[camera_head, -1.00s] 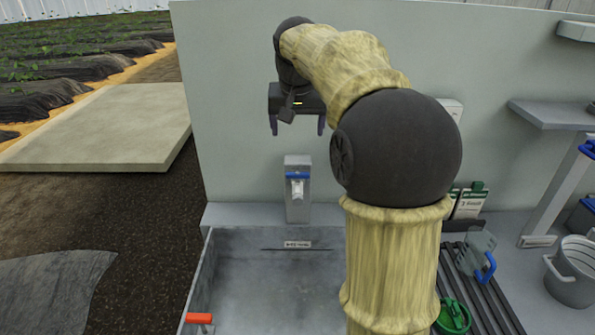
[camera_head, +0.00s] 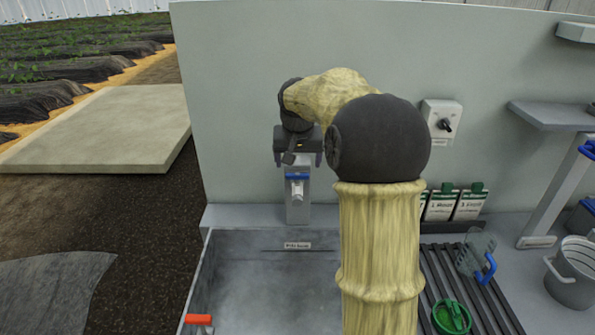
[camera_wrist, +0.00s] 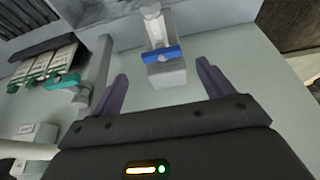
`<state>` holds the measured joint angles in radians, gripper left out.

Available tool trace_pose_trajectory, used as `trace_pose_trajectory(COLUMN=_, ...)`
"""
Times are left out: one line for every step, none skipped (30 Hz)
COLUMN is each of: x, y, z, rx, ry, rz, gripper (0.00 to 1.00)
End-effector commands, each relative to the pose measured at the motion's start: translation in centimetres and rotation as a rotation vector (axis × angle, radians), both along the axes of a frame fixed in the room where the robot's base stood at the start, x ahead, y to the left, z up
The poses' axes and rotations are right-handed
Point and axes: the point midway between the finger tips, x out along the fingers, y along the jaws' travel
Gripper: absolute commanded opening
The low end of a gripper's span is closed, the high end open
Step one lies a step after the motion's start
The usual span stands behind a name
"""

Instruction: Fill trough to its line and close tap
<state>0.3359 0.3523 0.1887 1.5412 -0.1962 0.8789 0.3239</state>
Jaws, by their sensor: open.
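The tap is a grey post with a blue lever (camera_head: 297,176) and a white spout (camera_head: 297,188), standing against the wall behind the trough. The grey trough (camera_head: 270,275) shows no clear water surface, and my arm hides its right part. A dark line with a small label (camera_head: 297,245) marks its back wall. My gripper (camera_head: 298,164) is open and empty, just above the tap. In the wrist view the blue lever (camera_wrist: 161,54) lies ahead, between the open fingers of my gripper (camera_wrist: 160,78) and apart from them.
A red handle (camera_head: 198,319) is at the trough's front left. A drain rack (camera_head: 485,290) holds a green cup (camera_head: 451,317) and a clear jug with a blue handle (camera_head: 478,253). A metal bucket (camera_head: 572,275) stands right. A wall switch (camera_head: 443,124) hangs above green-topped packs (camera_head: 470,203).

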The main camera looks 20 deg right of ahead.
Motion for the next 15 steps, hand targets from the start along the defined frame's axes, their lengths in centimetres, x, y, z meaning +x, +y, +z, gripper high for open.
trace_pose_trajectory(x=0.3, y=0.0, z=-0.9, rx=0.001, ry=0.003, rz=0.002, gripper=0.80)
trace_pose_trajectory(x=0.5, y=-0.1, z=-1.4, rx=0.001, ry=0.003, rz=0.002, gripper=0.80)
trace_pose_trajectory(x=0.8, y=-0.2, z=-2.1, rx=0.001, ry=0.003, rz=0.003, gripper=0.80)
trace_pose_trajectory(x=0.9, y=-0.2, z=-2.5, rx=0.000, ry=0.004, rz=0.003, gripper=0.80)
trace_pose_trajectory(x=1.1, y=-0.3, z=-2.9, rx=0.001, ry=0.003, rz=0.003, gripper=0.80)
trace_pose_trajectory(x=1.3, y=-0.4, z=-3.5, rx=0.001, ry=0.003, rz=0.003, gripper=0.80)
trace_pose_trajectory(x=1.5, y=-0.4, z=-3.8, rx=0.001, ry=0.003, rz=0.003, gripper=0.80)
trace_pose_trajectory(x=1.6, y=-0.5, z=-4.1, rx=0.001, ry=0.002, rz=0.003, gripper=0.80)
trace_pose_trajectory(x=1.7, y=-0.5, z=-4.4, rx=0.001, ry=0.000, rz=0.004, gripper=0.80)
trace_pose_trajectory(x=1.8, y=-0.5, z=-4.6, rx=0.001, ry=0.000, rz=0.004, gripper=0.80)
trace_pose_trajectory(x=1.9, y=-0.5, z=-4.8, rx=0.001, ry=0.000, rz=0.004, gripper=0.80)
trace_pose_trajectory(x=1.9, y=-0.6, z=-4.9, rx=0.001, ry=0.000, rz=0.004, gripper=0.80)
trace_pose_trajectory(x=1.9, y=-0.6, z=-5.0, rx=0.001, ry=0.000, rz=0.004, gripper=0.80)
trace_pose_trajectory(x=2.0, y=-0.6, z=-5.0, rx=0.001, ry=0.000, rz=0.004, gripper=0.80)
trace_pose_trajectory(x=2.0, y=-0.6, z=-5.0, rx=0.000, ry=-0.001, rz=0.004, gripper=0.80)
